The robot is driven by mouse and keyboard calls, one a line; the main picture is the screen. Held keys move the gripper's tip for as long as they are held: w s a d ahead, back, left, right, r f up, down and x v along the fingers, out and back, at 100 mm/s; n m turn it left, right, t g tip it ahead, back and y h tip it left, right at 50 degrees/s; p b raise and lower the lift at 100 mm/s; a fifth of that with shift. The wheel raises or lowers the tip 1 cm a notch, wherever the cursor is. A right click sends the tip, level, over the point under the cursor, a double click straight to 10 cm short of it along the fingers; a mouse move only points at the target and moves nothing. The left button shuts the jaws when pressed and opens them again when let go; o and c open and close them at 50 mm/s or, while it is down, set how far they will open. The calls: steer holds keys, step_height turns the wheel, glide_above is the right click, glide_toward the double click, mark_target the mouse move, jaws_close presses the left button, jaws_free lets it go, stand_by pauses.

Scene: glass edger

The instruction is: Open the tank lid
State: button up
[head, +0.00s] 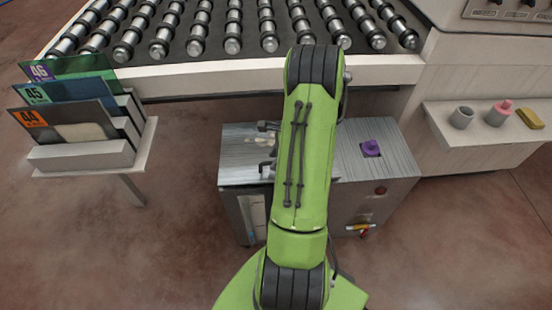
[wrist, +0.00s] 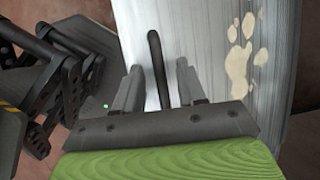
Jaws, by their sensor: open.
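The tank (head: 375,200) is a grey metal box below the roller table. Its lid (head: 240,145) has a brushed-metal top that lies flat in the head view, with pale worn marks near the middle. In the wrist view the lid (wrist: 207,45) fills much of the picture. A dark bar handle (wrist: 157,65) stands out from it. My gripper (wrist: 159,75) is open, with one finger on each side of the handle. I see a gap on both sides; contact is not visible. In the head view my green arm hides part of the lid and most of the handle area.
A purple piece (head: 371,148) sits on the tank's right top. A rack (head: 85,155) with numbered glass sheets stands at the left. The roller table (head: 200,78) overhangs behind. A shelf (head: 480,130) with small items is at the right.

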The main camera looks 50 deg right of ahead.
steer(key=shift+c, duration=0.4)
jaws_close()
steer(key=shift+w+d+r+p, duration=0.15)
steer(key=shift+r+p, duration=0.25)
steer(key=shift+r, duration=0.05)
